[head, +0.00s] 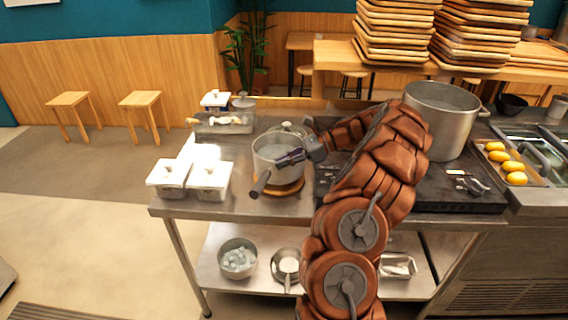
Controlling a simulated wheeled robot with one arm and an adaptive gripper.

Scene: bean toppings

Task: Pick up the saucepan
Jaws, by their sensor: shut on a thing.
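The saucepan (272,152) is a grey metal pot with a dark handle (260,184) pointing toward the front left. It is on a round wooden board (287,190) on the steel counter, or just above it; I cannot tell which. My gripper (288,158) reaches in from the right and is shut at the saucepan's near side. The exact contact of the fingers is too small to see. A lid with a knob (287,128) shows at the pan's back rim.
White containers (208,181) stand left of the saucepan, with a metal tray (222,123) behind them. A large stockpot (440,118) stands on the dark stove to the right, beyond my arm. A tray of yellow items (514,165) lies farther right. The lower shelf holds bowls (238,258).

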